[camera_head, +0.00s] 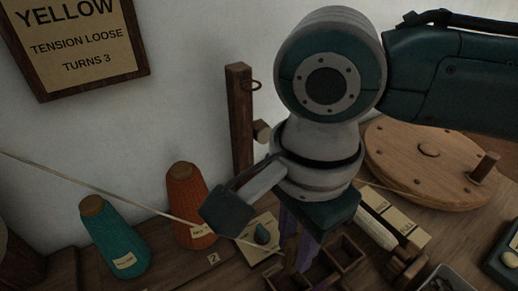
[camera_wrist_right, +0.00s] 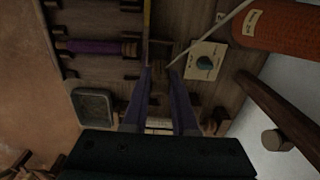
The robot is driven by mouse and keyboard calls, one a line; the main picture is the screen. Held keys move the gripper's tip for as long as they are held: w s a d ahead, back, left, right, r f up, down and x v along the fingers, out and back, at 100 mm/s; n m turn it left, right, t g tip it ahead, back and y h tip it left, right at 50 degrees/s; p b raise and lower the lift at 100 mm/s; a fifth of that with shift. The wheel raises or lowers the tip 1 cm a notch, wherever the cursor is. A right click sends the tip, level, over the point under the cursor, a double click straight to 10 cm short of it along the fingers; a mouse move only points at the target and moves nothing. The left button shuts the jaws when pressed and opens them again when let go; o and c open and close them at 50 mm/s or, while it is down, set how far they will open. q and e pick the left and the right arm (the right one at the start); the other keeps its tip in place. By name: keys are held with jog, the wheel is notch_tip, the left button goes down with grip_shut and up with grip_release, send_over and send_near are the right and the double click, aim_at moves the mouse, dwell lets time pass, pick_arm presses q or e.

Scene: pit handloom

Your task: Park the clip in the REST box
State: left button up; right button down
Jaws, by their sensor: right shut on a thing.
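My right gripper (camera_head: 297,257) points down over the wooden bench, its purple fingers partly hidden behind its own wrist. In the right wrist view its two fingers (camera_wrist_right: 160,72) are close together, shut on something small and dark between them. I take this to be the clip, but its shape is too dark to make out. A small open wooden box (camera_head: 347,250) with compartments stands just right of the fingers in the head view. I cannot read a REST label on it. My left gripper is in neither view.
A teal cone (camera_head: 113,240) and an orange cone (camera_head: 187,207) stand left. A pale card with a teal knob (camera_head: 262,234) lies near the fingers. A wooden post (camera_head: 240,130) rises behind; a round wooden wheel (camera_head: 420,155) is right. A pale yarn (camera_head: 90,190) crosses from the left.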

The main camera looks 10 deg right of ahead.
jog(key=shift+w+d+f+b, duration=0.15)
jog(key=shift+d+f+b, duration=0.05)
jog(key=shift+f+b, duration=0.5)
notch_tip(320, 180, down, 4)
jog(key=b, duration=0.5)
jog(key=shift+b, duration=0.3)
jog(key=shift+f+p, duration=0.15)
jog(key=shift+p, duration=0.15)
jog(key=shift+a+f, duration=0.1)
jog(key=shift+f, duration=1.15)
jog(key=shift+c, duration=1.5)
grip_release()
jog(key=shift+r, duration=0.1)
